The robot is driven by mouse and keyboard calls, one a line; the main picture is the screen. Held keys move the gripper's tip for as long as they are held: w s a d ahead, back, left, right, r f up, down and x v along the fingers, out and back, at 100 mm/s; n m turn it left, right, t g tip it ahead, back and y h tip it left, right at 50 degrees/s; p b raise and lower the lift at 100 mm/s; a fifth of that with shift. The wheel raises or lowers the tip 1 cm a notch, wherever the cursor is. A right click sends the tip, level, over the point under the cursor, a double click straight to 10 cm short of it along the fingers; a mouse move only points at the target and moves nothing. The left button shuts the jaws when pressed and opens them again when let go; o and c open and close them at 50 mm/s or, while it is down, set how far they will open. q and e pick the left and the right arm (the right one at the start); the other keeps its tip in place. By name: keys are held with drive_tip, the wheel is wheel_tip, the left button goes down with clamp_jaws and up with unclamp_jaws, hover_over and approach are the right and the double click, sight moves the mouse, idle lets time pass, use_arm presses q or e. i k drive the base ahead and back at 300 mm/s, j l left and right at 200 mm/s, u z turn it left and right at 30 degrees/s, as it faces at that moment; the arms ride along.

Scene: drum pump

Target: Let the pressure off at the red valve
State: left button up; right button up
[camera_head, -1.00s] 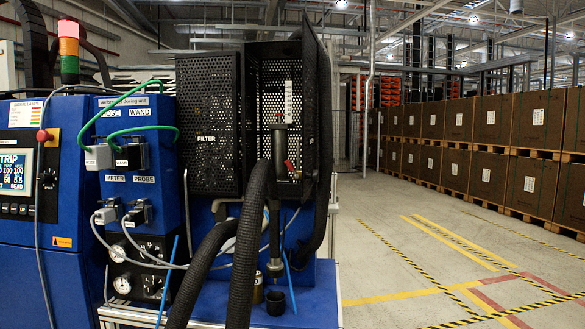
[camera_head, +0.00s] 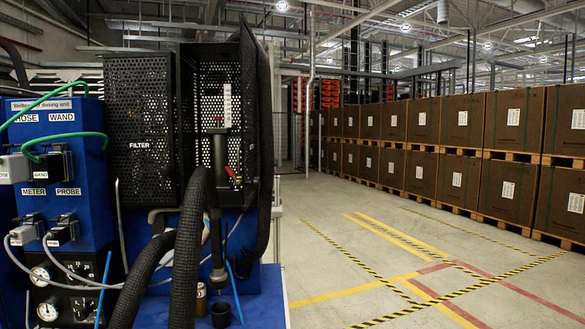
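The red valve (camera_head: 233,175) is a small red lever on the right side of a dark vertical pipe (camera_head: 217,160). It sits inside an open black perforated cabinet on the blue dosing unit (camera_head: 60,105). A clear-and-white marked strip (camera_head: 227,105) stands just above the pipe. A thick black hose (camera_head: 188,250) runs up in front of the cabinet's lower part. Neither of my grippers shows in the view.
The FILTER door (camera_head: 140,120) is left of the opening. Cables and plugs (camera_head: 50,162) cover the unit's left, with gauges (camera_head: 45,309) below. A black cup (camera_head: 221,314) stands on the blue base. Open floor (camera_head: 330,230) with striped tape lies right; stacked boxes (camera_head: 460,120) line the back.

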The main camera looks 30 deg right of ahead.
sight(228, 169)
drive_tip(key=i+j+z, duration=0.1)
drive_tip(key=j+z, duration=0.35)
drive_tip(key=i+j+z, duration=0.1)
drive_tip(key=j+z, duration=0.15)
drive_tip(key=z, duration=0.25)
drive_tip(key=j+z, duration=0.5)
drive_tip(key=j, duration=0.35)
drive_tip(key=k+j, duration=0.1)
drive_tip(key=j, duration=0.35)
drive_tip(key=j+z, duration=0.1)
drive_tip(key=j, duration=0.35)
drive_tip(key=k, duration=0.05)
